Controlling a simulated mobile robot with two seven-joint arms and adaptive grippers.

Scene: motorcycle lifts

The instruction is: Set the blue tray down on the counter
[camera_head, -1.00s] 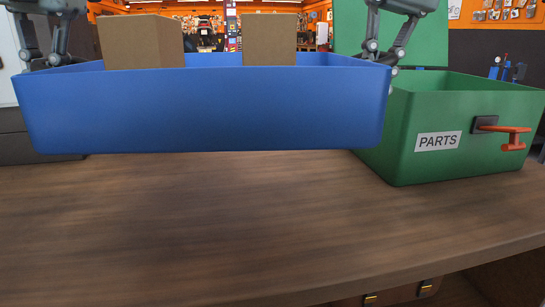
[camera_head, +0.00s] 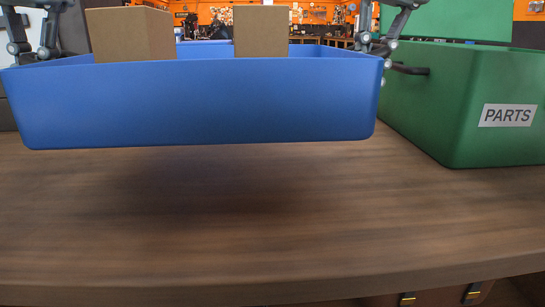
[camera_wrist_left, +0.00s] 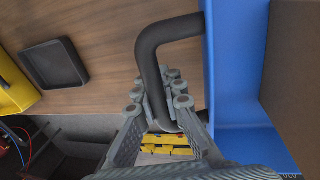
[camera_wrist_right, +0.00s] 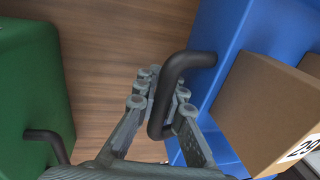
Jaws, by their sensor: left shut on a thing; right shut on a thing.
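The blue tray (camera_head: 200,105) hangs level above the brown wooden counter (camera_head: 260,220), with a shadow on the wood beneath it. Two brown cardboard boxes (camera_head: 131,35) (camera_head: 261,32) stand in the tray. My left gripper (camera_wrist_left: 165,95) is shut on the black handle (camera_wrist_left: 150,50) at the tray's left end. My right gripper (camera_wrist_right: 160,95) is shut on the black handle (camera_wrist_right: 172,75) at its right end. In the head view both grippers show only partly, behind the tray's upper corners.
A green bin (camera_head: 450,100) labelled PARTS stands on the counter close to the tray's right end. The left wrist view shows a small black dish (camera_wrist_left: 55,63) and a yellow object (camera_wrist_left: 15,85) on the counter. The counter's front is clear.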

